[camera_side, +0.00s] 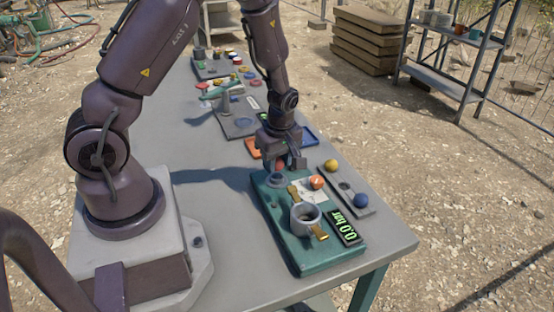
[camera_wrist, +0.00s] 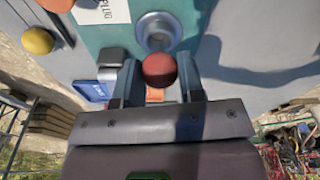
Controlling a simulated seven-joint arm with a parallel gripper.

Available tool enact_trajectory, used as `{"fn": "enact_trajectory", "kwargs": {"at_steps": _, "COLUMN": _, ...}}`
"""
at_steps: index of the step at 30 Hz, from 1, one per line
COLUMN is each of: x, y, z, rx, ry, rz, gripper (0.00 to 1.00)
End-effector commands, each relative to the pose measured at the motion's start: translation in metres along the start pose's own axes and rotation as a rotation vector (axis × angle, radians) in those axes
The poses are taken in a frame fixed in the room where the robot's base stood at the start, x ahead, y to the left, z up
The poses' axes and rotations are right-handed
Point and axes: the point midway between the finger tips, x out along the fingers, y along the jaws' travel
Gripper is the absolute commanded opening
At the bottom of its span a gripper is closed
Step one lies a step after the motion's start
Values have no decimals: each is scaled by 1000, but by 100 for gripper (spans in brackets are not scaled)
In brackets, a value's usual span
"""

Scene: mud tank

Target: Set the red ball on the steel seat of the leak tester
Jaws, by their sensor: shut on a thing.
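The red ball (camera_side: 280,164) is held between the fingers of my gripper (camera_side: 283,166). The wrist view shows the red ball (camera_wrist: 159,71) between both fingertips. The leak tester (camera_side: 303,262) is a teal base on the table with a display reading 0.0 bar. Its steel seat (camera_side: 277,181) is a round metal cup at the base's far left end, just below my gripper in the side view. In the wrist view the steel seat (camera_wrist: 157,30) shows empty, just above the ball in the picture. The height gap between ball and seat is hard to judge.
An orange ball (camera_side: 316,182) lies on the tester by a white card. A grey rack (camera_side: 346,189) beside it carries a yellow ball (camera_side: 331,165) and a blue ball (camera_side: 360,201). Blue and orange trays lie behind my gripper.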

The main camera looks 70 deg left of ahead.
Motion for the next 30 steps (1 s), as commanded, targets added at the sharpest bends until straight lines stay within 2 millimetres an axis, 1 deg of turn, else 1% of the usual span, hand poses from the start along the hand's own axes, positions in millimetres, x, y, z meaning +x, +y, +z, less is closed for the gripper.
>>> {"fn": "enact_trajectory", "kwargs": {"at_steps": 30, "x": 18, "y": 0, "z": 2, "rx": 0, "ry": 0, "rz": 0, "gripper": 14}}
